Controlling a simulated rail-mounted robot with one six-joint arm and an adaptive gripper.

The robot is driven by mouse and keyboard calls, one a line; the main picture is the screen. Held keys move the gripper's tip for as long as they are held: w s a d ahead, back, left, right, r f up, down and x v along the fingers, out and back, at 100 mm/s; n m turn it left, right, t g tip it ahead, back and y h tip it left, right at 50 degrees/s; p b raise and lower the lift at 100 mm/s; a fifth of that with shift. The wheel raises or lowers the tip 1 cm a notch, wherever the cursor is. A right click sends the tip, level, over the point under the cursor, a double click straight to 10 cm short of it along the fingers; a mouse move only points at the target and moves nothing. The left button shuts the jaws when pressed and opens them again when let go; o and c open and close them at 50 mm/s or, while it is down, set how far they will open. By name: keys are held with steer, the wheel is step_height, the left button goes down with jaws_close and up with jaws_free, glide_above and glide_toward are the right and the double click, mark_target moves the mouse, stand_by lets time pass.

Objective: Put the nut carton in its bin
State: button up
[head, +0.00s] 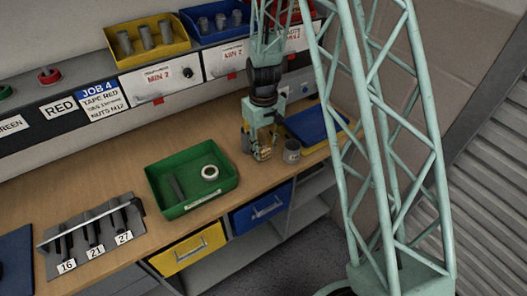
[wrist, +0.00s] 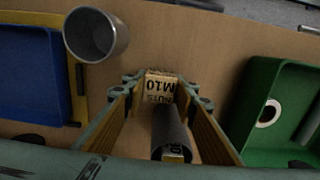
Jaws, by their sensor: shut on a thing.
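My gripper (head: 264,155) is low over the bench at its right half, between the green tray and the blue tray. It is shut on a small tan carton (wrist: 160,84) printed "NUTS M10", which sits between the fingertips in the wrist view. In the head view the carton is mostly hidden by the fingers. A dark grey cylinder (wrist: 170,128) shows between the fingers in the wrist view, nearer the wrist side; I cannot tell if it touches them. Yellow (head: 152,42) and blue (head: 213,24) bins holding grey cylinders stand on the ledge above the bench.
A grey cup (head: 291,151) stands just right of my gripper. The green tray (head: 168,206) holds a white ring and a dark bar. A blue tray (head: 318,124) lies at the right. A tool rack (head: 90,238) is at the left. A sign (head: 100,100) reads "JOB 4".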

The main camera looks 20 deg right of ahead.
mark_target(264, 148)
steer(key=shift+f, duration=0.3)
steer(key=shift+f, duration=0.15)
steer(key=o, duration=0.9)
steer(key=shift+r+p, duration=0.45)
steer(key=shift+r, duration=5.7)
steer(key=shift+r, duration=0.1)
